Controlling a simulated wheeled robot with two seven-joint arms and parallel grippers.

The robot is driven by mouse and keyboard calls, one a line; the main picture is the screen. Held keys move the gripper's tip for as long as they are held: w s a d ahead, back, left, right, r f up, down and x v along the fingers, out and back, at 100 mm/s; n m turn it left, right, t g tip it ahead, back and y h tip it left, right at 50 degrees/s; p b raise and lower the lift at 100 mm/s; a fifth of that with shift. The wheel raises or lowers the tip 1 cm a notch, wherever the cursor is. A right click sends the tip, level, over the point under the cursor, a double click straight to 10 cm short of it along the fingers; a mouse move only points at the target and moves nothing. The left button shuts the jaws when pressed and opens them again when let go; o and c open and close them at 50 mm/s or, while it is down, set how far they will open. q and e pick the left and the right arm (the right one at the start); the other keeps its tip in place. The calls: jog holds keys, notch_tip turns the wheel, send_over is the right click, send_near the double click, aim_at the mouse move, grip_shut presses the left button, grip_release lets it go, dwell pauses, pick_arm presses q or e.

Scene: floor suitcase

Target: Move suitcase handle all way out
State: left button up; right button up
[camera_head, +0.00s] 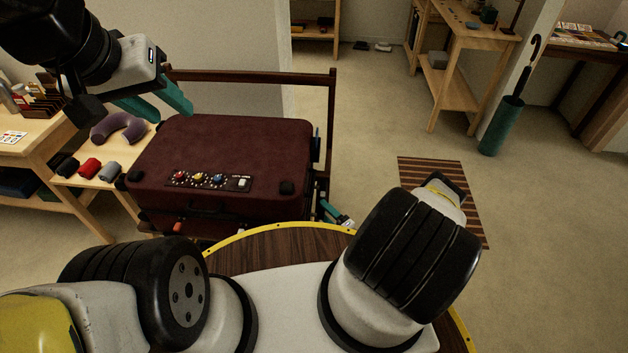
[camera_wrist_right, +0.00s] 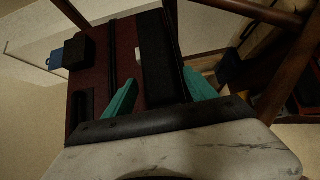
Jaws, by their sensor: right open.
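My left gripper (camera_head: 156,100) is open and empty above the suitcase's far left corner. My right gripper (camera_head: 334,211) is low at the suitcase's right side, partly hidden by my arm. In the right wrist view the right gripper (camera_wrist_right: 160,92) is open, its teal fingers either side of a black bar (camera_wrist_right: 160,60) on the suitcase's red side (camera_wrist_right: 98,75). Contact with the bar cannot be told.
A dark wooden frame (camera_head: 333,100) stands behind and right of the suitcase. A low wooden table (camera_head: 120,160) at left holds a neck pillow (camera_head: 118,128) and rolled cloths. A striped rug (camera_head: 470,205) and teal umbrella stand (camera_head: 502,125) are at right. The floor between is clear.

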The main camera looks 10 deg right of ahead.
jog(key=shift+x, duration=1.2)
grip_shut()
